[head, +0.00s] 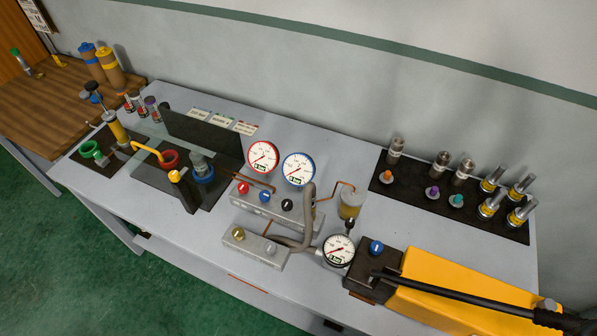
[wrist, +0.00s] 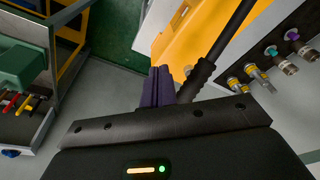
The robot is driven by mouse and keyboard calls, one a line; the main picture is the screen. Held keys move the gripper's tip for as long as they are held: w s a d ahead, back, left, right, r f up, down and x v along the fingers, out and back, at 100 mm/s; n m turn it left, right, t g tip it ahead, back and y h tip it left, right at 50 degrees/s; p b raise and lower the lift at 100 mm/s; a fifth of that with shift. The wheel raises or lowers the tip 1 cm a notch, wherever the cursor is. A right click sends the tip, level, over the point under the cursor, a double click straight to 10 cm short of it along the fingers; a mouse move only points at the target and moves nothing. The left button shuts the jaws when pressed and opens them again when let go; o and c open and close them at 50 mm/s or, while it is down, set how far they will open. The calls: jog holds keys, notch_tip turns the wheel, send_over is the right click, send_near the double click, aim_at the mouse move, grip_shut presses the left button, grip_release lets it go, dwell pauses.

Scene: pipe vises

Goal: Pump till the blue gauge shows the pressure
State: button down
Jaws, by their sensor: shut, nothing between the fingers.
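The blue-rimmed gauge (head: 298,169) stands on the bench beside a red-rimmed gauge (head: 262,156). Its needle points to the lower left; the numbers are too small to read. A black-rimmed gauge (head: 339,250) sits at the pump's hose end. The yellow hand pump (head: 445,283) lies at the bench's front right, with a long black lever (head: 465,289) low along its body. In the wrist view, my gripper (wrist: 160,72) has purple fingers shut together and empty, next to the lever's black grip (wrist: 196,80). Whether they touch is unclear. My gripper is not seen in the head view.
A valve block with red, blue and black knobs (head: 264,203) stands below the gauges, and a smaller block (head: 254,246) is in front. A black rack (head: 400,178) of metal fittings is at the back right. Vises (head: 93,150) stand at the left.

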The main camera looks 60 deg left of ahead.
jog(key=w+r+m+g+p, duration=0.2)
jog(key=w+r+m+p, duration=0.6)
jog(key=w+p, duration=0.3)
jog(key=shift+m+p, duration=0.45)
jog(key=shift+m, duration=0.05)
jog(key=shift+d, duration=0.1)
jog(key=shift+w+f+b, duration=0.1)
jog(key=shift+f+b, duration=2.65)
jog(key=shift+f, duration=0.85)
